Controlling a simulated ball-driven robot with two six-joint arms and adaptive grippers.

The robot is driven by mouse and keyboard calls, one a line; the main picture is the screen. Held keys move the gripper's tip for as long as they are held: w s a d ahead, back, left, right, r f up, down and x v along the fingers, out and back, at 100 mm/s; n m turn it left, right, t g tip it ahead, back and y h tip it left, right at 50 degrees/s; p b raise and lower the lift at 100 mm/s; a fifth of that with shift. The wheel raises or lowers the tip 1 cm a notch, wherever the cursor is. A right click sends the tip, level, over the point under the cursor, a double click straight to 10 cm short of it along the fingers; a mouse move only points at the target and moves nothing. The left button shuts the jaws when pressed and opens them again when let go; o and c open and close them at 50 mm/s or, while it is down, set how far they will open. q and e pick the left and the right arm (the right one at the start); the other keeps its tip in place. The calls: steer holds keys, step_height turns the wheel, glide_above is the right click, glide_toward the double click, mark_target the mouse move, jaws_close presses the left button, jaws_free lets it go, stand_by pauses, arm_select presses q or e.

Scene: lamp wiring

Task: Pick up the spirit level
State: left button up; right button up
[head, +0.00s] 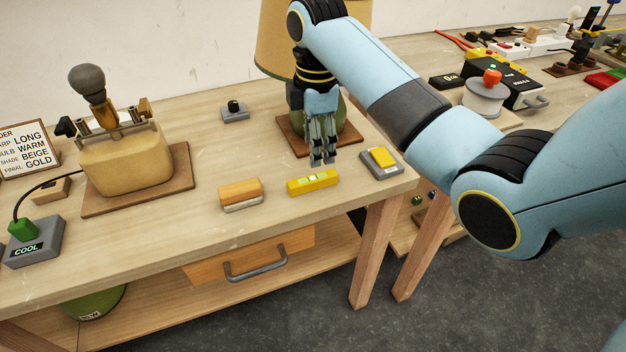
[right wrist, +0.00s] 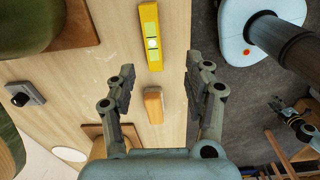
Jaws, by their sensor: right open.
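The yellow spirit level (head: 313,182) lies flat on the table near its front edge, with a pale vial in its middle. In the right wrist view the level (right wrist: 150,40) is at the top centre, beyond my fingertips. My right gripper (head: 322,162) is above the table, just behind the level in the head view. In the right wrist view its fingers (right wrist: 158,75) are spread wide with nothing between them. The gripper and the level look apart.
An orange-topped block (head: 240,193) lies left of the level and also shows in the right wrist view (right wrist: 153,105). A grey box with a yellow top (head: 381,162) sits to the right. A green lamp base on a brown board (head: 289,133) stands behind. The table's front edge is close.

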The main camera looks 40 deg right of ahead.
mark_target(311, 179)
steer(key=shift+n, duration=0.4)
steer(key=f, duration=0.3)
steer(key=w+f, duration=0.1)
steer(key=f, duration=0.2)
steer(key=f+b, duration=0.1)
steer(key=f, duration=0.3)
steer(key=shift+w+f, duration=0.1)
steer(key=shift+w, duration=0.15)
steer(key=shift+c, duration=0.4)
jaws_close()
